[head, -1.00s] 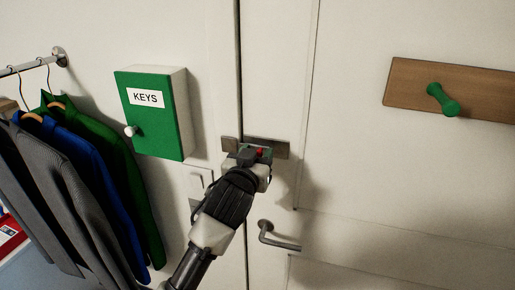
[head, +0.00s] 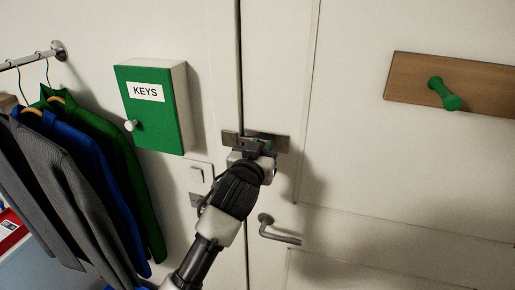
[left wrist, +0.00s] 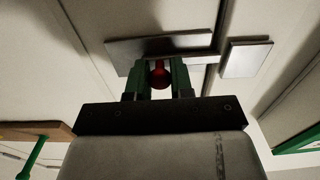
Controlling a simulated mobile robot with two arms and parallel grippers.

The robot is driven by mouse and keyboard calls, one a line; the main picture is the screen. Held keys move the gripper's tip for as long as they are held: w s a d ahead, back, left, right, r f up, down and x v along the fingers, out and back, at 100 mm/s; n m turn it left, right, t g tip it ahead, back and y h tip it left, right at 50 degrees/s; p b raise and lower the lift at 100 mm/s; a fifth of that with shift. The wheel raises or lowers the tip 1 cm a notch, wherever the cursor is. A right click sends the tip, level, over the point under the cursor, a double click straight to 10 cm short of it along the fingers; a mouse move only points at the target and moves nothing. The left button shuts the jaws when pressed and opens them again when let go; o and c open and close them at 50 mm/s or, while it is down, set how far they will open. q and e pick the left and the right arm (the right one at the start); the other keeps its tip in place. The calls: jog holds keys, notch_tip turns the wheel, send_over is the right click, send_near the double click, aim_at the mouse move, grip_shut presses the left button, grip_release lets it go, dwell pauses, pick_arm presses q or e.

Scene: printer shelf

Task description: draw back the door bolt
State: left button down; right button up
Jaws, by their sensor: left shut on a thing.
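The bolt's metal plate (head: 281,142) is on the white door, just right of the door gap. The bolt's red knob (left wrist: 160,76) shows in the left wrist view below the plate (left wrist: 150,46). A grey bar runs from the plate towards the metal keeper (left wrist: 246,58); I cannot tell whether its end is inside it. The keeper also shows in the head view (head: 229,138), left of the gap. My left gripper (head: 262,146) is shut on the red knob, its green fingers (left wrist: 160,82) on both sides. In the head view the gripper hides the knob. My right gripper is not in view.
A lever handle (head: 278,231) is below the bolt. A green key box (head: 158,110) and a light switch (head: 197,174) are on the left wall. Jackets (head: 85,180) hang further left. A wooden board (head: 410,82) with a green peg (head: 444,94) is at the right.

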aim_at(278, 143)
pick_arm(q)
jog(key=d, duration=0.1)
jog(key=s+d, duration=0.1)
jog(key=d, duration=0.1)
jog(key=shift+w+a, duration=0.1)
jog(key=shift+a, duration=0.05)
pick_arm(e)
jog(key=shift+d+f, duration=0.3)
pick_arm(q)
jog(key=c, duration=1.4)
grip_release()
jog(key=o, duration=0.4)
jog(key=shift+d, duration=0.3)
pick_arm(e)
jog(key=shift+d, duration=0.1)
pick_arm(q)
jog(key=shift+a, duration=0.1)
